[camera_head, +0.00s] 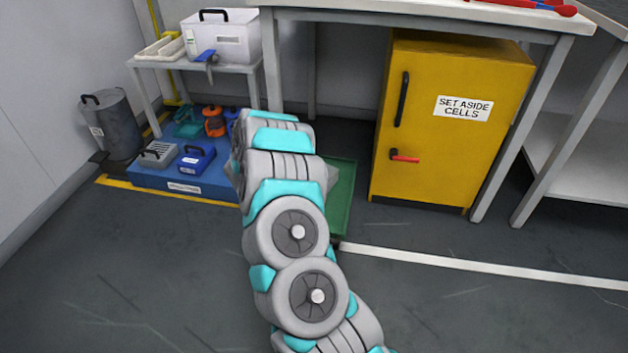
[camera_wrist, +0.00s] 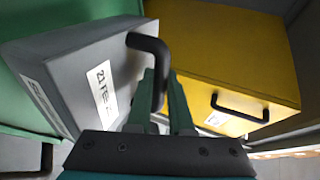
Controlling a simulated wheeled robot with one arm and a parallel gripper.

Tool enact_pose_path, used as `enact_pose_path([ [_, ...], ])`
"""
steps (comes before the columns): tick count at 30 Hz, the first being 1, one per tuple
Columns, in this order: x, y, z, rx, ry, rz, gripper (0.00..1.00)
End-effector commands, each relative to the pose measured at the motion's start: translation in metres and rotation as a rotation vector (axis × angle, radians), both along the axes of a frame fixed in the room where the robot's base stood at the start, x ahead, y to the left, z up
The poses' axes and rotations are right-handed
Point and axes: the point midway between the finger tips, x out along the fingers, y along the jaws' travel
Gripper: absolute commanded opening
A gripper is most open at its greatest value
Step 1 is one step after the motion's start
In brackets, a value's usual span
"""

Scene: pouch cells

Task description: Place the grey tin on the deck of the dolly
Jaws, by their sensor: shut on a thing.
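In the wrist view my gripper (camera_wrist: 167,100) is shut on the black handle of a grey tin (camera_wrist: 90,65). The tin has white labels, one reading "21 FE…", and appears tilted in this view. In the head view my arm hides the gripper and the held tin. A flat green surface (camera_head: 341,200) shows on the floor behind my arm, and green also shows beside the tin in the wrist view (camera_wrist: 22,105). I cannot tell for sure that it is the dolly's deck, or whether the tin touches it.
A yellow cabinet (camera_head: 440,160) marked "SET ASIDE CELLS" stands under the bench right of my arm. A blue platform (camera_head: 150,182) at left carries several small items. A grey bin (camera_head: 112,125) stands by the wall. A yellow body with a black handle (camera_wrist: 225,65) is near my gripper.

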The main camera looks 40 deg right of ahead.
Motion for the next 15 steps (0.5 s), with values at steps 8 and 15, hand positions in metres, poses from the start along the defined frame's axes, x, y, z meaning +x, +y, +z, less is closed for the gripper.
enact_pose_path([
  [8,0.000,0.000,-0.034,-0.004,0.001,0.001,0.00],
  [15,0.001,0.000,-0.043,-0.004,-0.001,0.001,0.00],
])
